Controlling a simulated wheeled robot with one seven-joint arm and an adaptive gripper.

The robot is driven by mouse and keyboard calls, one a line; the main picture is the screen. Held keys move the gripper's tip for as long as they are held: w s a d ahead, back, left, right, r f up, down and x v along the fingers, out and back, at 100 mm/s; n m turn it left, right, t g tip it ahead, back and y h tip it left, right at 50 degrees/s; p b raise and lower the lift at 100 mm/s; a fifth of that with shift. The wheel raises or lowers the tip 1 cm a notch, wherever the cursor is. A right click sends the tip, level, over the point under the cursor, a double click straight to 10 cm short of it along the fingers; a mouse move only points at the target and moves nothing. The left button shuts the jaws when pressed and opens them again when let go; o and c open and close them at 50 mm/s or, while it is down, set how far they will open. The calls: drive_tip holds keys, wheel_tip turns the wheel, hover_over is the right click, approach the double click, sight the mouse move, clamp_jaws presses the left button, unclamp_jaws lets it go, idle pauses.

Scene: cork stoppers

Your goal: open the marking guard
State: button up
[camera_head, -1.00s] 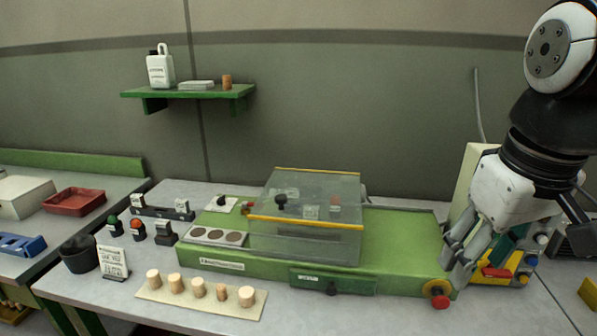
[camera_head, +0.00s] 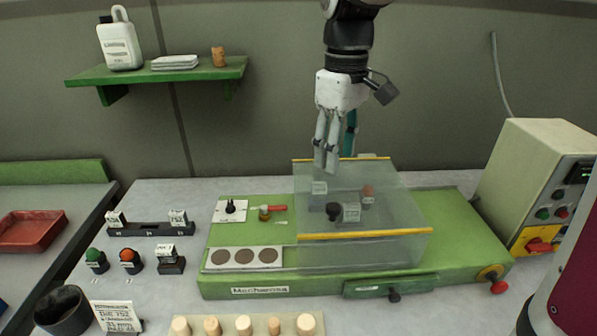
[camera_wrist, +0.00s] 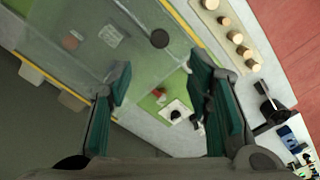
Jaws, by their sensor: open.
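The marking guard (camera_head: 405,208) is a clear box-shaped cover with yellow edge strips. It sits lowered over the green machine bed (camera_head: 455,225). A black knob (camera_head: 332,210) shows at the guard and also in the wrist view (camera_wrist: 160,38). My gripper (camera_head: 327,165) is open and empty, fingers pointing down, above the guard's rear edge and apart from the knob as far as I can tell. In the wrist view my two green-padded fingers (camera_wrist: 160,72) are spread, with the clear panel (camera_wrist: 75,60) beyond them.
A plate with three round recesses (camera_head: 243,258) lies left of the guard. Several corks stand on a strip (camera_head: 258,326) in front. A control box (camera_head: 540,180) stands at the right. A shelf (camera_head: 150,76) hangs on the wall at left.

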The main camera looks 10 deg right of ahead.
sight(334, 206)
wheel_tip(334, 206, down, 12)
idle(0.4)
drive_tip(key=shift+c, duration=0.5)
clamp_jaws()
